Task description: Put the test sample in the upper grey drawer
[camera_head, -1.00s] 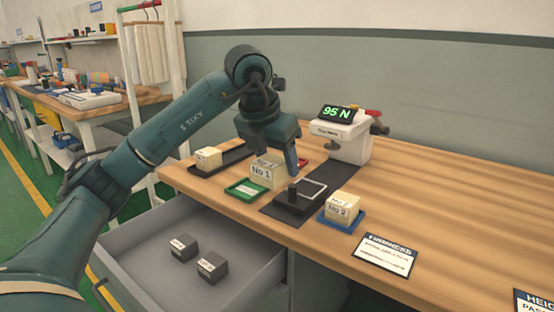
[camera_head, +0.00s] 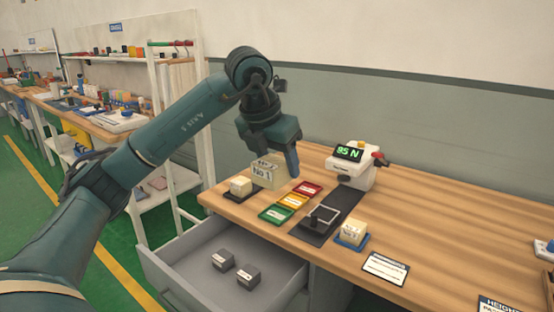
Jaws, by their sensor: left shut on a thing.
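My left gripper (camera_head: 272,160) is shut on the cream block marked No 1 (camera_head: 268,173). It holds the block over the far left part of the table, behind the coloured trays, and hides part of it. The open grey drawer (camera_head: 165,252) juts out below the table's front edge, left of and below the held block. Two dark grey blocks (camera_head: 222,259) (camera_head: 248,275) lie inside it. My right gripper is not in view.
Red (camera_head: 307,188), yellow (camera_head: 302,201) and green (camera_head: 276,214) trays lie in a row. A smaller cream block (camera_head: 240,185) sits on a dark tray. Block No 2 (camera_head: 353,229) sits on a blue tray. A tester reading 95 N (camera_head: 350,170) stands behind.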

